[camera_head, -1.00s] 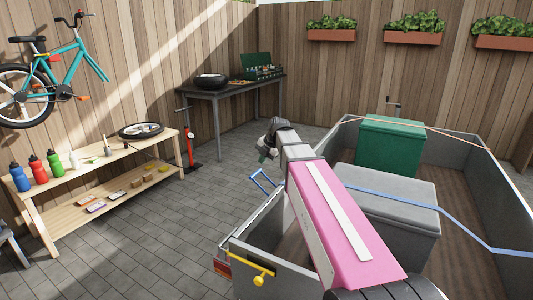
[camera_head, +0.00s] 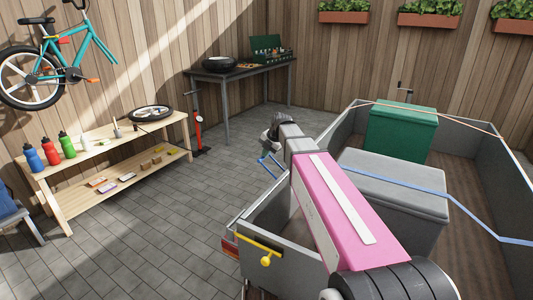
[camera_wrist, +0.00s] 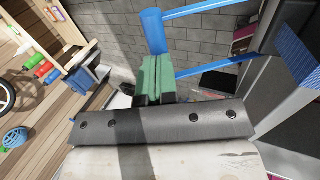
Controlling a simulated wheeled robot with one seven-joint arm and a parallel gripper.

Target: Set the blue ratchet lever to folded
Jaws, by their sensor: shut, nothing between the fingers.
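The blue ratchet lever (camera_head: 269,165) sticks out from the left side wall of the trailer, partly behind my arm in the head view. In the wrist view, its blue end bar (camera_wrist: 153,33) and two blue side arms (camera_wrist: 203,66) stand close beyond my fingertips. My gripper (camera_wrist: 157,63) is shut and empty, its green fingers pointing at the end bar. I cannot tell whether they touch it. In the head view, my gripper's dark end is above the lever, with the fingertips mostly hidden. The blue strap (camera_head: 398,178) crosses the trailer; its ratchet base is hidden by my arm.
The trailer (camera_head: 487,165) holds a grey box (camera_head: 393,187) and a green box (camera_head: 401,130). A yellow handle (camera_head: 258,248) is on its near end. A wooden bench (camera_head: 112,150) with bottles stands left. Paved floor (camera_head: 160,225) between them is clear.

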